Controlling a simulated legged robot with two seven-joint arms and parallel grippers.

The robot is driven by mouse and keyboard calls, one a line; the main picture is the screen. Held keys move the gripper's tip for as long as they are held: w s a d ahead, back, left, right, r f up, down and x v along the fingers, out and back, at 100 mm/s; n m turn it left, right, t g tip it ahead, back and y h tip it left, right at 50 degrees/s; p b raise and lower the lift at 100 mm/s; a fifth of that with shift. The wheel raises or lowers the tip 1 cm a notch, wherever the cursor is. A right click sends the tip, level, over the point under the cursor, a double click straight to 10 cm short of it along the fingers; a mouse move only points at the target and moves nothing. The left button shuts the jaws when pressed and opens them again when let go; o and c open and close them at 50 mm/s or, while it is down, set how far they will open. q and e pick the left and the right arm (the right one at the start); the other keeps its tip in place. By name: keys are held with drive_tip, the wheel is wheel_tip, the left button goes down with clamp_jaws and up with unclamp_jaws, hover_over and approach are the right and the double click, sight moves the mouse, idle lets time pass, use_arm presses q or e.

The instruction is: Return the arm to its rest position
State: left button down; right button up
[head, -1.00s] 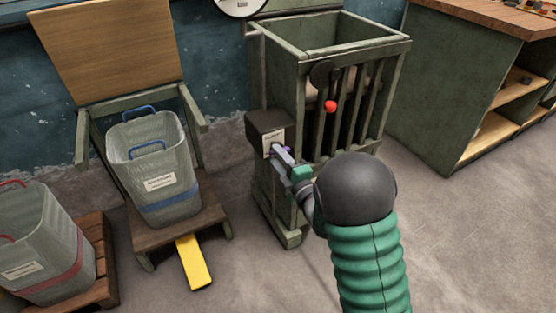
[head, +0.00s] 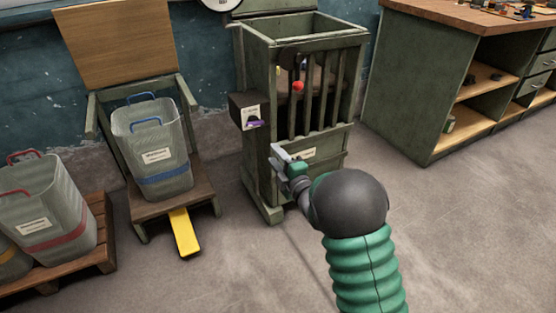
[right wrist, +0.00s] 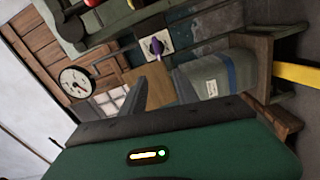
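My right gripper (head: 275,158) is at the end of my green-sleeved arm, in front of the slatted green bin. Its light fingers look parted, with nothing seen between them. In the right wrist view a grey finger (right wrist: 138,97) stands up over the green wrist housing. A small purple piece (head: 256,124) sits at the dark box (head: 240,108) on the bin's left side, apart from the gripper; it also shows in the right wrist view (right wrist: 157,47). My left gripper is out of view.
The slatted green bin (head: 258,150) with a red ball (head: 297,86) stands close by the gripper. A blue-banded tub (head: 150,130) on a wooden stand and a red-banded tub (head: 45,205) are left. A workbench (head: 420,90) is at right. Floor (head: 460,240) in front is clear.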

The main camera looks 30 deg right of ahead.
drive_tip(key=shift+w+f, duration=0.1)
idle(0.3)
drive_tip(key=s+a+f+m+g+p, duration=0.2)
drive_tip(key=s+a+f+m+g, duration=0.25)
drive_tip(key=s, duration=0.65)
drive_tip(key=s+a+f+m+g+p, duration=0.1)
drive_tip(key=s+a+m+g+p, duration=0.15)
drive_tip(key=s+m+g, duration=0.6)
drive_tip(key=s+a+f+m+g+p, duration=0.2)
drive_tip(key=s+a+f+m, duration=0.15)
drive_tip(key=s, duration=0.85)
wheel_tip(320, 180, up, 37)
drive_tip(key=p, duration=3.6)
drive_tip(key=shift+w+a, duration=0.15)
drive_tip(key=shift+a, duration=0.05)
drive_tip(key=shift+r, duration=0.15)
